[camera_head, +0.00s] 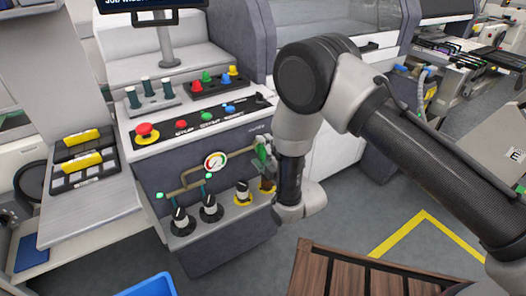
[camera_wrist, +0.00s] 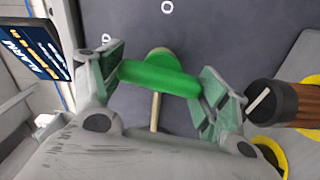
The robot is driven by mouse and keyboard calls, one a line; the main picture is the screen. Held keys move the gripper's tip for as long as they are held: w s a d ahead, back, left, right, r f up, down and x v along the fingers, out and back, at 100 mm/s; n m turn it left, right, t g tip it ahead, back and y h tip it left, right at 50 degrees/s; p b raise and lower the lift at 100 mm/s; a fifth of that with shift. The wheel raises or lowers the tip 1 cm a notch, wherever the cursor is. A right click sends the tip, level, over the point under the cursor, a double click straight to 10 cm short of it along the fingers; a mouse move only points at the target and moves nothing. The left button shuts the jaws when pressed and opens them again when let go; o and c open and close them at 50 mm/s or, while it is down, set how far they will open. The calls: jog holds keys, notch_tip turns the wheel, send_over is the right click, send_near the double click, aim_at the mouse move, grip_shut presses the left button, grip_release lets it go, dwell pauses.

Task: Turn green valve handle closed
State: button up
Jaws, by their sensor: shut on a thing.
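The green valve handle (camera_wrist: 160,79) is a rounded green bar in the middle of the wrist view, with a tan pipe below it. My gripper (camera_wrist: 162,82) has one finger at each end of the handle and is shut on it. In the head view, my gripper (camera_head: 264,150) is at the right end of the brass piping on the machine's dark front panel. There the handle is mostly hidden by my gripper and arm.
A round gauge (camera_head: 215,161) sits on the piping left of my gripper. Several black and yellow knobs stand on the ledge below, one a yellow-based knob (camera_head: 242,193). A red emergency button (camera_head: 146,131) is on the panel above. A wooden crate (camera_head: 345,270) stands on the floor in front.

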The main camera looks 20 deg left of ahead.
jog(key=shift+f+n, duration=0.1)
jog(key=shift+n, duration=0.9)
jog(key=o, duration=1)
jog(key=v, duration=0.7)
jog(key=shift+s+d, duration=0.2)
